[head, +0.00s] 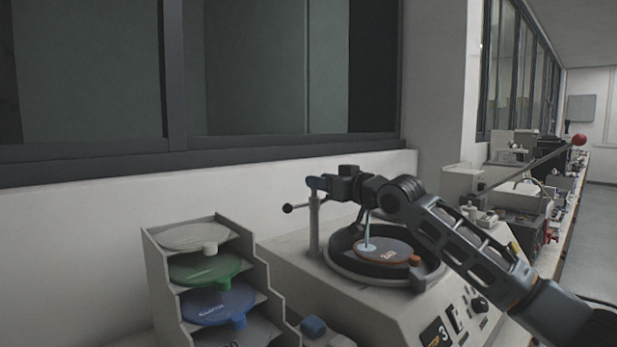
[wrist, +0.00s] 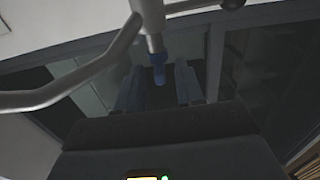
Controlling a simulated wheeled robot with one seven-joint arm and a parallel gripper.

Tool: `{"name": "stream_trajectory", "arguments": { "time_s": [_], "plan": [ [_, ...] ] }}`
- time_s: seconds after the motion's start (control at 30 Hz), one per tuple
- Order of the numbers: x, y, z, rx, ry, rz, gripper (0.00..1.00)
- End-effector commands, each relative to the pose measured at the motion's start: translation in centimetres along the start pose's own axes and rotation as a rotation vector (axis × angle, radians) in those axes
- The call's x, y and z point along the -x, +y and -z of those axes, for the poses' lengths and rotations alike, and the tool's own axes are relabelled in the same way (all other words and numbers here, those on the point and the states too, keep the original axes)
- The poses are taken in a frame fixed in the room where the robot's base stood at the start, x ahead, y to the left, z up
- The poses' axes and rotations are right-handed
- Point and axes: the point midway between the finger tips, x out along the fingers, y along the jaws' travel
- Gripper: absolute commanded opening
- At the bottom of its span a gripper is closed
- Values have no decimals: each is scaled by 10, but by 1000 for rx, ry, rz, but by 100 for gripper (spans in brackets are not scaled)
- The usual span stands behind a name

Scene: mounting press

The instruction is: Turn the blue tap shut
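The blue tap (head: 316,182) tops a grey upright post (head: 314,225) at the back left of the bowl on the grinding machine. My gripper (head: 330,183) reaches it from the right, level with it. In the wrist view the blue tap (wrist: 158,70) is between the two fingers of my gripper (wrist: 159,88), near their tips. The fingers are apart, with a gap on each side of the tap. A thin, pale bluish stream (head: 367,232) falls onto the red-brown disc (head: 388,252) in the bowl. My arm hides part of the machine.
A side rod with a black ball (head: 288,208) sticks out left of the post. A curved grey pipe (wrist: 70,88) crosses the wrist view. A rack (head: 160,265) with coloured discs stands front left. A wall and dark window lie behind.

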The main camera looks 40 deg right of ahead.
Motion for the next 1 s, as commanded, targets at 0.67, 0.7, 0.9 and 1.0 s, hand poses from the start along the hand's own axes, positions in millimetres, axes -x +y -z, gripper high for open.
{"name": "stream_trajectory", "arguments": {
  "time_s": [0.67,0.7,0.9,1.0],
  "plan": [
    [-47,0,0,0,2,0,37],
    [-47,0,0,0,2,0,35],
    [-47,0,0,0,1,0,16],
    [-47,0,0,0,0,0,7]
  ]
}}
